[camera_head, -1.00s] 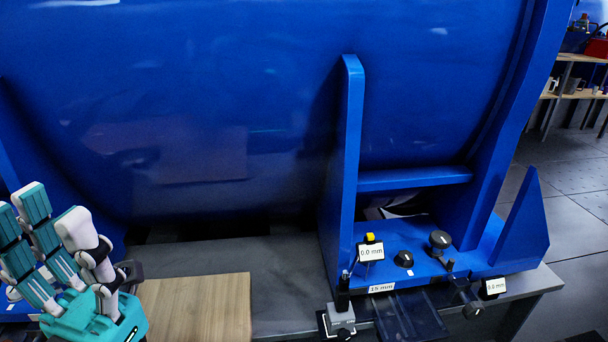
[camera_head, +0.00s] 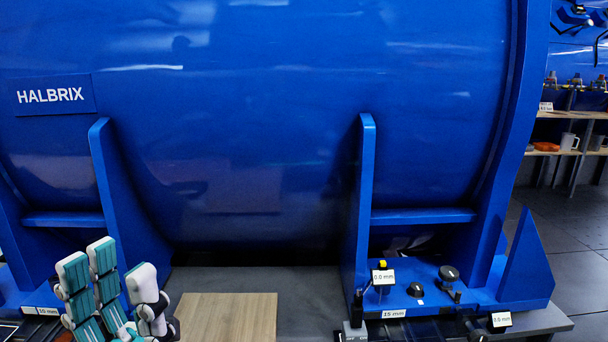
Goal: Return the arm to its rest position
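My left gripper (camera_head: 116,296) shows at the bottom left, with teal and white fingers pointing up. Its fingers are spread apart and nothing shows between them. It is in front of the left foot of a big blue motor housing (camera_head: 270,120), left of a wooden board (camera_head: 226,318). Its palm is cut off by the lower picture edge. My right gripper is not in the picture.
A blue foot plate at the right carries a 0.0 mm display (camera_head: 383,277), black knobs (camera_head: 449,273) and a 15 mm label (camera_head: 393,314). A shelf (camera_head: 570,115) with mugs stands at the far right. Dark floor (camera_head: 575,240) is clear there.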

